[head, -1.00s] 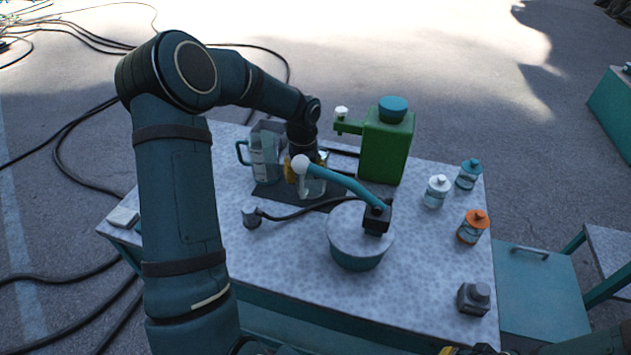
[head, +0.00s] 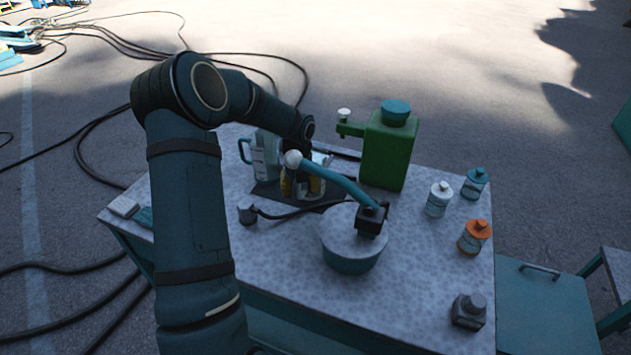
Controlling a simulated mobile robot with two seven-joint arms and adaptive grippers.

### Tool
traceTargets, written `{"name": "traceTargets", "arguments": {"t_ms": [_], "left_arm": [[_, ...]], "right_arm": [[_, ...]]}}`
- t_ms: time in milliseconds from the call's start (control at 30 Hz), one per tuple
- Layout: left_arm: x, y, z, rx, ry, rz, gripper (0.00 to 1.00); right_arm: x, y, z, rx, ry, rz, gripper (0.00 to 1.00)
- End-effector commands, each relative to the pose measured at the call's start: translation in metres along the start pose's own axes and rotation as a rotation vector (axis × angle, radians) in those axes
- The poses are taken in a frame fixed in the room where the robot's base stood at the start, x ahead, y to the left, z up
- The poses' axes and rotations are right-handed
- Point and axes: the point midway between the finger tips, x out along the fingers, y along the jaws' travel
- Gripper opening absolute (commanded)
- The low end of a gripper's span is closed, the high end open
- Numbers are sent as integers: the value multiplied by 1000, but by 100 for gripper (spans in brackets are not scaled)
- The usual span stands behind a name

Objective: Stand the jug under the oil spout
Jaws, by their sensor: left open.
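A clear jug with a teal handle and a pale label (head: 261,158) stands upright on the dark mat (head: 268,192) at the back left of the table. The green oil can (head: 385,152) with a teal cap stands to its right. Its spout (head: 350,129) points left, with a white knob on top. My left gripper (head: 303,187) reaches down over the mat, right of the jug and below left of the spout; it is open. A clear vessel (head: 318,186) is beside its fingers, partly hidden. The white ball of a pump lever covers part of the gripper. My right gripper is out of view.
A round pump (head: 352,250) with a teal lever (head: 335,178) stands in front of the mat, a black hose running left from it. Several small bottles, one orange (head: 474,238), line the right side.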

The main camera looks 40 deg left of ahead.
Motion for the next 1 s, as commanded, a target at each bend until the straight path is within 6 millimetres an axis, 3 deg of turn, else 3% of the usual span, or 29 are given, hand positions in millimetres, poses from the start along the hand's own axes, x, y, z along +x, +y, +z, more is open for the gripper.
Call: {"name": "traceTargets", "arguments": {"t_ms": [333, 367, 400, 500, 1000], "left_arm": [[2, 3, 2, 0, 0, 0, 48], [2, 3, 1, 0, 0, 0, 44], [2, 3, 1, 0, 0, 0, 30], [2, 2, 1, 1, 0, 0, 0], [2, 2, 1, 1, -1, 0, 0]], "right_arm": [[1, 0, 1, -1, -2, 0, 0], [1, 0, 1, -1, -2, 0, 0], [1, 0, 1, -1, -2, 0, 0], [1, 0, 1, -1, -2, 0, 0], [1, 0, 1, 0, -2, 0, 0]]}}
